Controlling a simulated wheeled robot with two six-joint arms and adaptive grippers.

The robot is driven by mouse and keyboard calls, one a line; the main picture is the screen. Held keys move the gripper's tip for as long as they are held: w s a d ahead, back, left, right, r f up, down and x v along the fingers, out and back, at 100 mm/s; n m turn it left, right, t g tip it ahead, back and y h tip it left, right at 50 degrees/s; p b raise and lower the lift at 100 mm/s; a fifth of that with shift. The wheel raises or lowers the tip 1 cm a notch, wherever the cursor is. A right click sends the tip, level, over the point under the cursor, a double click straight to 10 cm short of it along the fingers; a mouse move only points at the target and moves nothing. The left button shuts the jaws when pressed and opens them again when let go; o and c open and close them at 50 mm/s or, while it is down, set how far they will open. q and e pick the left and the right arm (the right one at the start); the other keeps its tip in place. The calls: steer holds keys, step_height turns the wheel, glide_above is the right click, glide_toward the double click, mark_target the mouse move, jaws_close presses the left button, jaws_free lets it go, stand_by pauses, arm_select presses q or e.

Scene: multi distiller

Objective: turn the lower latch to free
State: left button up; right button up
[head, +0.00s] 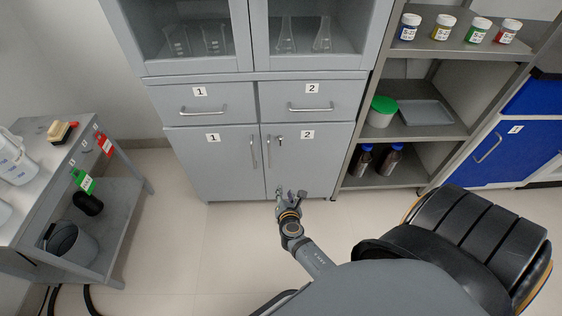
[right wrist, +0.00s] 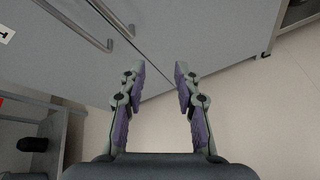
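The grey cabinet's lower doors are marked 1 (head: 212,160) and 2 (head: 315,160), with upright handles beside their shared seam. A small dark latch (head: 279,137) sits high on door 2, near the seam. I cannot make out a lower latch clearly; my right gripper (head: 290,192) covers the bottom of door 2 near the seam in the head view. In the right wrist view the right gripper (right wrist: 160,70) is open, its two fingers apart with nothing between them, pointing at the lower door fronts near the seam. My left gripper is not in view.
Two drawers (head: 202,108) lie above the doors. An open shelf (head: 435,128) with jars and bottles stands to the right, beside a blue cabinet (head: 490,150). A grey cart (head: 125,170) stands at the left.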

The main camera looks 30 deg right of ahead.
mark_target(280, 142)
steer(key=w+d+r+n+t+h+b, duration=0.1)
steer(key=w+r+n+t+h+b, duration=0.15)
steer(key=r, duration=0.25)
steer(key=w+r+n+t+h+b, duration=0.1)
steer(key=w+r+n, duration=0.1)
steer(key=r+n, duration=0.3)
steer(key=shift+m+t+y, duration=0.25)
steer(key=shift+m+y, duration=0.1)
steer(key=shift+m, duration=0.4)
steer(key=x, duration=0.6)
steer(key=b+x, duration=0.1)
steer(key=x, duration=0.3)
steer(key=shift+d+r, duration=0.25)
steer(key=shift+r, duration=0.05)
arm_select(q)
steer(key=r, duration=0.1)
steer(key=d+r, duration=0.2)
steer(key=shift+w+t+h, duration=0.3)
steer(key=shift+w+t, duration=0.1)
arm_select(e)
steer(key=shift+c, duration=0.4)
jaws_close()
